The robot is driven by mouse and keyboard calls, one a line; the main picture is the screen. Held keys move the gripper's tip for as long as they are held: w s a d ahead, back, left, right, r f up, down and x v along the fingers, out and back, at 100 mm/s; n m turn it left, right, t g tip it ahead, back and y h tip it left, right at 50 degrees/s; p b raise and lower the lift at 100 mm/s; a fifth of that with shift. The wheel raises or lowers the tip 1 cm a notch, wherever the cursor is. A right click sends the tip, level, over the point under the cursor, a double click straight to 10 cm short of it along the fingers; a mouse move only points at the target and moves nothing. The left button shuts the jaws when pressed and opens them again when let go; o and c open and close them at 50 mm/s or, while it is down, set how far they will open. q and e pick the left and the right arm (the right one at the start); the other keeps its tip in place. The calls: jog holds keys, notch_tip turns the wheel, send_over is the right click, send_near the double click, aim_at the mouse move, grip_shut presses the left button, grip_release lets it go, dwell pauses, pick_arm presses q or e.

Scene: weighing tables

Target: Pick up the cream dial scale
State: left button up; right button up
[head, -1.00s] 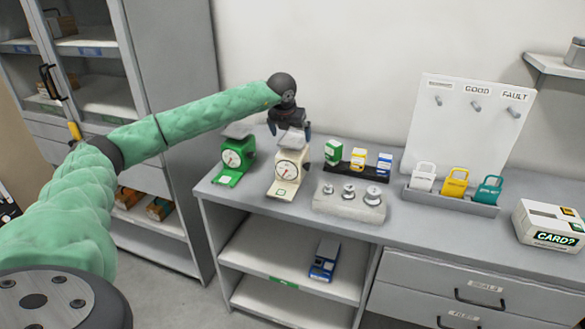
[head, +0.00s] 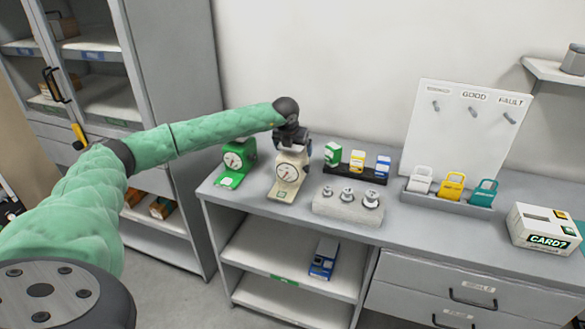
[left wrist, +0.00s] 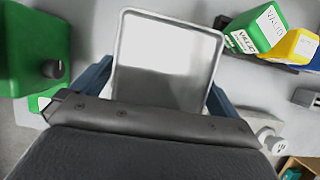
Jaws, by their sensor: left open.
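The cream dial scale (head: 287,172) stands upright on the grey table, with its round white dial facing me. My left gripper (head: 292,145) is at the top of it, pointing down. In the left wrist view the scale's square pan (left wrist: 168,60) lies between the two blue fingers of my left gripper, which are open on either side of it. I cannot tell whether the fingers touch it. The scale's body is hidden below the pan in that view. My right gripper does not show.
A green dial scale (head: 236,163) stands close on the left, also at the left of the wrist view (left wrist: 30,50). A block with several metal weights (head: 347,205) is in front on the right. A dark rack (head: 355,173) of small boxes stands behind it. A pegboard (head: 465,130) is further right.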

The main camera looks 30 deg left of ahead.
pick_arm(q)
jog(key=shift+f, duration=0.1)
jog(key=c, duration=1.7)
jog(key=shift+w, duration=0.1)
jog(key=shift+c, duration=1.2)
